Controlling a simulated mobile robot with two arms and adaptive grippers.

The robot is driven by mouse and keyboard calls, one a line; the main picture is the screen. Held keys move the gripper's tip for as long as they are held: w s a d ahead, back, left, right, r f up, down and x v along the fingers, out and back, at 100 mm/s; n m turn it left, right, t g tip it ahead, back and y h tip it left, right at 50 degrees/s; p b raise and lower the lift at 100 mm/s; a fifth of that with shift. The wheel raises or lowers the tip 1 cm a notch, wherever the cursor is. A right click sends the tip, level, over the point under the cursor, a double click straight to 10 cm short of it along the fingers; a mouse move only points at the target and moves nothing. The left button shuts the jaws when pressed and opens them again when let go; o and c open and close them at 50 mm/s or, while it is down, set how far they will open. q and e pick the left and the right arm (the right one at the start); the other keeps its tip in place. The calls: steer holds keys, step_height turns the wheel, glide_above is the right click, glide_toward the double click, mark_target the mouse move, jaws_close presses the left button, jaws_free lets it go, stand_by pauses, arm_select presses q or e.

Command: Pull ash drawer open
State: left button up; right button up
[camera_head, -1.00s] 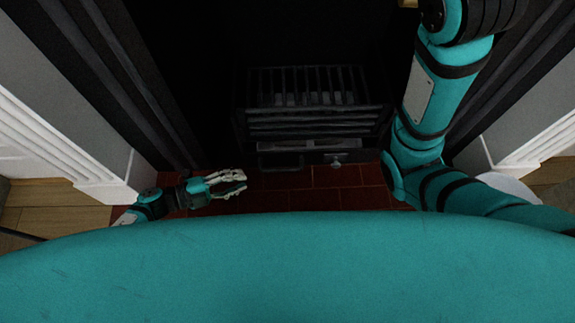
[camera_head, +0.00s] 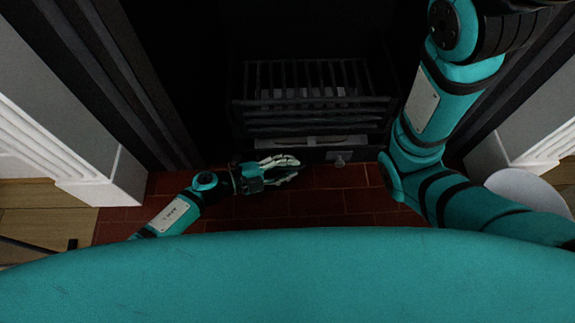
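The ash drawer (camera_head: 312,157) is a dark box front low under the fire grate, with a pale strip along its top. Its handle showed at its left part a second ago; my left gripper (camera_head: 299,168) now covers that spot. The gripper's pale fingers point right, spread a little apart, just in front of the drawer front. I see no clear grip on the handle, and contact is hidden. My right arm rises at the right, and its gripper is out of view.
The black barred grate (camera_head: 312,80) stands above the drawer. A small pale knob (camera_head: 340,160) sits right of the drawer's middle. Red hearth tiles (camera_head: 325,201) in front are clear. White surround pillars (camera_head: 75,150) flank the opening, and a pale round object (camera_head: 528,187) lies at the right.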

arm_select(q)
steer(key=shift+c, duration=0.2)
jaws_close()
steer(key=shift+s+r, duration=0.1)
